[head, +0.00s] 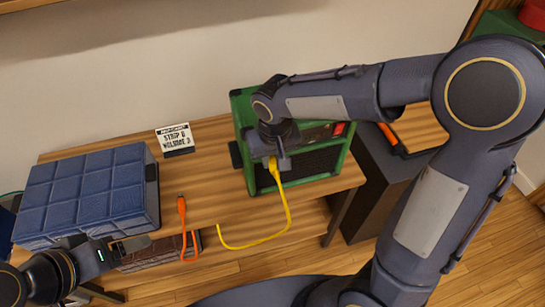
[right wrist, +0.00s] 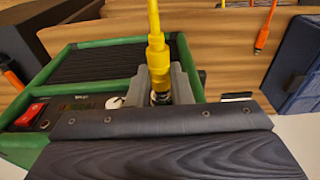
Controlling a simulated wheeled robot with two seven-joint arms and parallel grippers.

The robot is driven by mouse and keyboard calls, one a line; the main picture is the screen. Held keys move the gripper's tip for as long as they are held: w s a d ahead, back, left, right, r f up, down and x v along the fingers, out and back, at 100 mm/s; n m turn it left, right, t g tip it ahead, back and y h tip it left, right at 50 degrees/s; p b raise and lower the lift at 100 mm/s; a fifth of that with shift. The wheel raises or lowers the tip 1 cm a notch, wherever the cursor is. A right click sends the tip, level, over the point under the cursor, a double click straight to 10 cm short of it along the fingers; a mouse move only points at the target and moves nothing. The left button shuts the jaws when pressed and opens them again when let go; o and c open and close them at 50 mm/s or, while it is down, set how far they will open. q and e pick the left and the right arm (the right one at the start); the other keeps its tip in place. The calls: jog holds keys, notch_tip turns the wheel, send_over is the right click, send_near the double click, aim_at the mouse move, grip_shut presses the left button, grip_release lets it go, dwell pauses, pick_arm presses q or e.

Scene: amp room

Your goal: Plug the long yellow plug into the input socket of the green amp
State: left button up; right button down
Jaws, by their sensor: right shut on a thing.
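The green amp (head: 243,112) stands at the right end of the wooden table. My right gripper (head: 277,163) is at its control panel, shut on the long yellow plug (head: 274,170). In the right wrist view, the plug (right wrist: 156,52) sits between the grey fingers (right wrist: 160,85), with its metal tip toward the amp's panel (right wrist: 70,112). I cannot tell whether the tip is inside a socket; the fingers and wrist hide the spot. A yellow cable (head: 288,212) hangs from the plug. My left gripper (head: 125,247) is low at the left by the table's front edge; its jaws are unclear.
An orange plug (head: 182,206) with its cable lies at the table's front. A quilted blue case (head: 88,190) fills the left end. A small sign (head: 175,138) stands at the back. A red switch (right wrist: 30,114) and a pale knob (right wrist: 117,103) are on the amp's panel.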

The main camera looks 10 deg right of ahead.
jog(key=shift+w, duration=0.25)
jog(key=c, duration=1.2)
grip_release()
jog(key=r, duration=0.5)
jog(key=s+r, duration=0.1)
jog(key=r, duration=0.1)
jog(key=shift+r, duration=0.4)
jog(key=shift+s+d+r, duration=0.1)
jog(key=shift+s+d, duration=0.15)
jog(key=shift+d, duration=0.1)
jog(key=s+d+f+m+t+y, duration=0.1)
jog(key=s+d, duration=0.3)
jog(key=s, duration=0.4)
jog(key=s+d+m+t+y, duration=0.1)
jog(key=s+d+t+y, duration=0.1)
jog(key=s, duration=0.7)
jog(key=d+t, duration=0.1)
jog(key=d, duration=0.1)
jog(key=shift+d+f+y, duration=0.3)
jog(key=shift+f+y, duration=0.05)
jog(key=shift+y, duration=0.05)
